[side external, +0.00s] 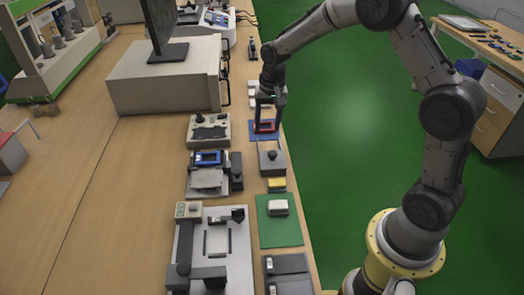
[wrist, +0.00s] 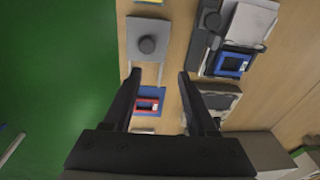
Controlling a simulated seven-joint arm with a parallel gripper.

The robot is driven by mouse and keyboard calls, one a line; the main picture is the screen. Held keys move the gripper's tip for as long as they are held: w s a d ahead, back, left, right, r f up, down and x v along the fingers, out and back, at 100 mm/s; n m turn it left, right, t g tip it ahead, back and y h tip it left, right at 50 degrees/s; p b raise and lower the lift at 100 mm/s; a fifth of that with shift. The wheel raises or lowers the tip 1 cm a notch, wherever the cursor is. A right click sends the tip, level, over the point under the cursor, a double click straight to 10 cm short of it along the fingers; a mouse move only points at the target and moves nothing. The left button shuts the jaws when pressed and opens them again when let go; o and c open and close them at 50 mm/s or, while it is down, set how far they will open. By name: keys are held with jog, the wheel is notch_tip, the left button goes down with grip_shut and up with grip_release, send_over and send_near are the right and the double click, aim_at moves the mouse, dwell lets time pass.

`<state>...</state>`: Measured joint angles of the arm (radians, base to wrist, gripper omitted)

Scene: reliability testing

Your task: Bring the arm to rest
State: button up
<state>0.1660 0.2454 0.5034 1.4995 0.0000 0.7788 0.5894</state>
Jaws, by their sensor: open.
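My gripper (side external: 267,124) points down over the bench, above a red-framed block on a blue mat (side external: 263,137). In the wrist view my gripper (wrist: 158,77) has its two dark fingers spread wide apart, with nothing held between them. The red-framed block (wrist: 147,105) shows between the fingers, lying on the blue mat. Whether the fingertips touch anything is hard to tell, but they look apart from the block.
A grey plate with a dark knob (side external: 272,156), a yellow block (side external: 277,184) and a green mat (side external: 265,232) line the bench edge. Test devices (side external: 209,131) stand to their left, and a large beige cabinet (side external: 170,85) behind. Green floor (side external: 345,130) lies open to the right.

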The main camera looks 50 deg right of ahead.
jog(key=s+a+r+n+t, duration=0.1)
jog(key=s+a+r+t, duration=0.15)
jog(key=s+r, duration=0.5)
jog(key=s+a+r+n+t, duration=0.1)
jog(key=s+a+r+n, duration=0.2)
jog(key=r, duration=0.8)
jog(key=s+a+f+n, duration=0.1)
jog(key=s+n, duration=0.1)
jog(key=s, duration=0.7)
jog(key=s+a+f+n, duration=0.1)
jog(key=s+f+n, duration=0.1)
jog(key=s, duration=0.7)
jog(key=shift+s+n+t, duration=0.3)
jog(key=shift+s+t, duration=0.05)
